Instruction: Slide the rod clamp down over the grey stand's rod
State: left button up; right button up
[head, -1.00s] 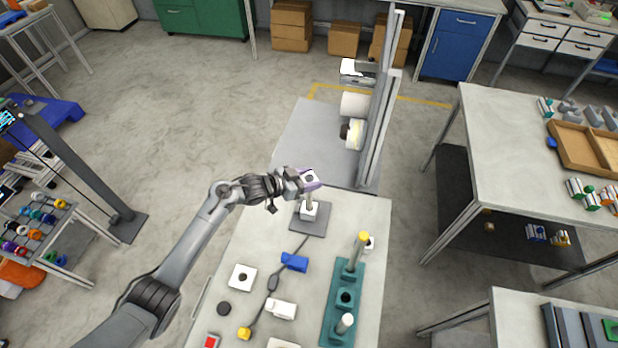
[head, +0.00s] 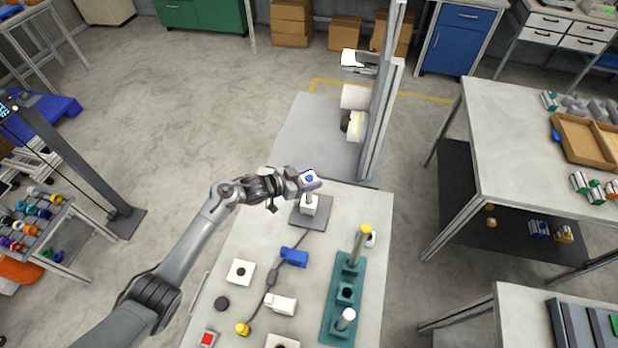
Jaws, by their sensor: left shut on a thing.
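My left gripper (head: 297,182) is shut on the rod clamp (head: 314,186), a pale piece with purple on it. It holds the clamp above the grey stand (head: 322,218), a flat dark grey plate at the far end of the table. A white block (head: 309,209) and a short upright part of the rod show beneath the clamp. A blue spot, which looks like the rod's tip, shows in the clamp's hole. How far the rod passes through the hole I cannot tell. My right gripper is not in view.
A teal base (head: 333,319) with upright posts, one yellow-tipped, stands to the right on the table. A blue block (head: 293,257), a white square piece (head: 241,271) and a cable lie nearer. A tall grey frame (head: 380,120) rises behind.

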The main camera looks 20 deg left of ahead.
aim_at(309, 196)
pick_arm(q)
jog(key=shift+f, duration=0.1)
notch_tip(309, 196, down, 5)
jog(key=b, duration=0.3)
jog(key=shift+b, duration=0.4)
dwell(0.4)
dwell(0.5)
jog(key=shift+f+b, duration=1.85)
jog(key=shift+f, duration=0.55)
